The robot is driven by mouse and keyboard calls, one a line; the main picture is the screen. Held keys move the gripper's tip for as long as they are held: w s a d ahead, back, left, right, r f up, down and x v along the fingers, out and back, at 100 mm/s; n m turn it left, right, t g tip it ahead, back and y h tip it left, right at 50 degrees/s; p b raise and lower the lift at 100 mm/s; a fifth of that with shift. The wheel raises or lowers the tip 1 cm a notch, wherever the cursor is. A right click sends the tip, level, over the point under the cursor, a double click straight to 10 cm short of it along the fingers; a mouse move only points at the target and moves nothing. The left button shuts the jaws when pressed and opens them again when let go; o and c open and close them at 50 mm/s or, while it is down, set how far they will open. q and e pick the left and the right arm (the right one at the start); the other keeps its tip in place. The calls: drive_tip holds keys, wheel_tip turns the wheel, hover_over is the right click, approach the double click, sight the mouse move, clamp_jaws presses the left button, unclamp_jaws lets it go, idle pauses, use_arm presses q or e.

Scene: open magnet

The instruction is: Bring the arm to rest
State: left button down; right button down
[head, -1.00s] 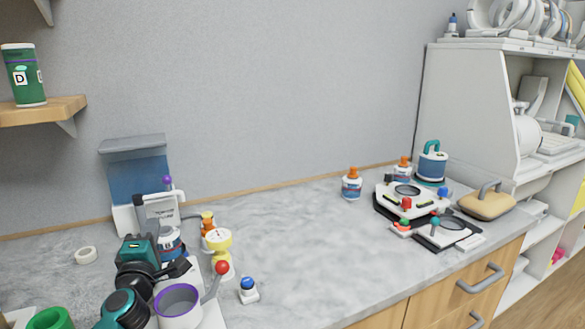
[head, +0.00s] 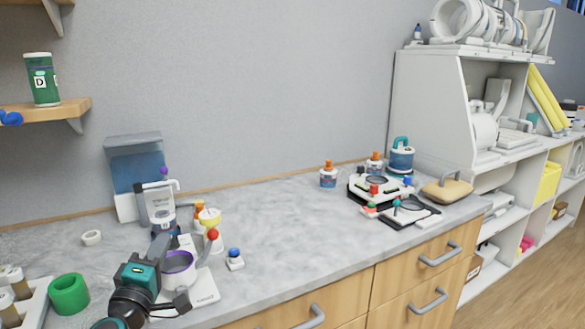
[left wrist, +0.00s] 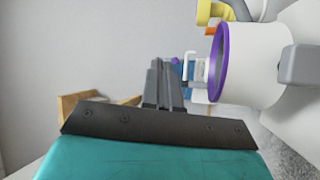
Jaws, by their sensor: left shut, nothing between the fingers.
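My left arm comes in at the bottom left of the head view. Its gripper (head: 163,246) points away from me over the counter, just left of a white cup with a purple rim (head: 179,270). In the left wrist view the two grey fingers (left wrist: 160,84) are together with nothing between them. The purple-rimmed cup (left wrist: 252,62) stands large to their right there, with a gap in the picture between cup and fingers. Whether the arm touches the cup's stand is hidden in the head view. My right gripper is not in view.
The cup's white stand (head: 203,291) has a red-knobbed lever (head: 211,240). A water dispenser (head: 139,170), a green ring (head: 69,294) and a blue-topped button (head: 235,258) are nearby. The middle of the counter (head: 285,210) is clear. Instruments (head: 380,188) stand at the right.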

use_arm(q)
drive_tip(key=s+d+f+m+g+h, duration=0.4)
drive_tip(key=s+d+f+m+g, duration=0.15)
drive_tip(key=s+d+m, duration=0.2)
drive_tip(key=s+d+f+m+g+h, duration=0.4)
drive_tip(key=s+d+f+m, duration=0.25)
drive_tip(key=s, duration=0.25)
drive_tip(key=s+a+f+m+g+y, duration=0.1)
drive_tip(key=s+a+f+g+y, duration=0.15)
drive_tip(key=s, duration=0.45)
drive_tip(key=s+a+f+m+g+y, duration=0.1)
drive_tip(key=s+a+g+y, duration=0.25)
drive_tip(key=s, duration=0.25)
drive_tip(key=s+a+f+m+g+y, duration=0.1)
drive_tip(key=s+a+f+g+y, duration=0.15)
drive_tip(key=s, duration=0.45)
drive_tip(key=w+d+f+t+h, duration=0.1)
drive_tip(key=w+d+f+t, duration=0.2)
drive_tip(key=w+f+t, duration=0.5)
drive_tip(key=shift+w+f, duration=0.2)
drive_tip(key=shift+f, duration=0.1)
